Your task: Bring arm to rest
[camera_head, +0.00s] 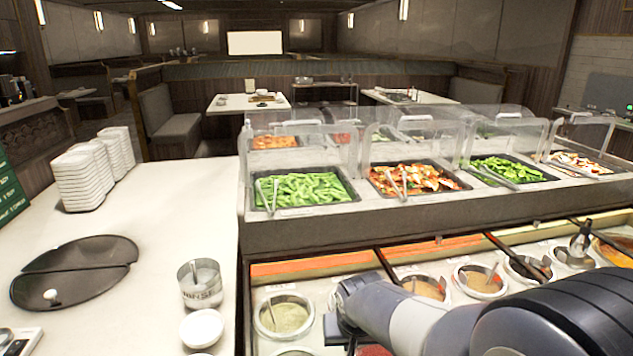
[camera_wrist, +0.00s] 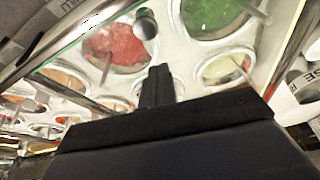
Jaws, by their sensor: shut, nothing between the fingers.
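My arm (camera_head: 390,310) reaches in from the lower right of the head view, low over the front row of sauce wells. My gripper (camera_wrist: 157,82) shows in the wrist view as dark fingers closed together with nothing between them. It is over the white counter among the wells; whether it touches anything is unclear. A well of red sauce (camera_wrist: 115,48) is up and left of the fingers, one of green sauce (camera_wrist: 208,14) up and right, and a pale one (camera_wrist: 225,69) to the right. In the head view a pale green sauce well (camera_head: 284,317) is left of my arm.
Ladles stand in several wells, one upright by the right (camera_head: 580,240). Food trays (camera_head: 300,190) under clear guards (camera_head: 415,150) stand behind.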

